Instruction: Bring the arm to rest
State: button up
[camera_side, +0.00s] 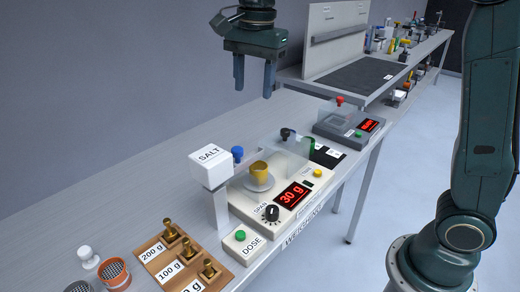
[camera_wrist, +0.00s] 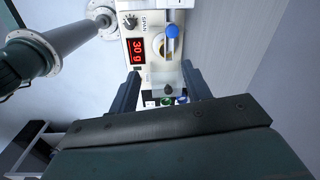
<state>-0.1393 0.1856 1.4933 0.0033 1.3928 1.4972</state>
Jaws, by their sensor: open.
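My gripper (camera_side: 254,78) hangs in the air above the bench, with its two fingers pointing down and apart. Nothing is between the fingers. It is above and behind the scale (camera_side: 272,205), clear of everything on the bench. In the wrist view my gripper's fingers (camera_wrist: 160,92) frame the far end of the scale (camera_wrist: 136,28) below. The scale's red display reads 30 g. A brass-coloured cup (camera_side: 259,170) sits on the scale's round pan.
A white SALT hopper (camera_side: 211,167) stands at the scale's left, by a DOSE button box (camera_side: 241,240). Brass weights stand in a wooden block (camera_side: 183,262) at front left. A grey device (camera_side: 348,124) and a raised panel (camera_side: 335,38) stand farther right. The back-left bench is bare.

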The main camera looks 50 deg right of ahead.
jog(key=s+d+f+n+t, duration=0.1)
jog(key=s+d+f+n, duration=0.1)
jog(key=s+n, duration=0.3)
jog(key=s+d+f+n+t, duration=0.2)
jog(key=s+n, duration=0.3)
jog(key=s, duration=0.6)
jog(key=s+d+f+n+t, duration=0.1)
jog(key=s+d+f+n, duration=0.1)
jog(key=s+n, duration=0.3)
jog(key=s, duration=0.3)
jog(key=shift+f+n+t, duration=0.3)
jog(key=shift+t, duration=0.1)
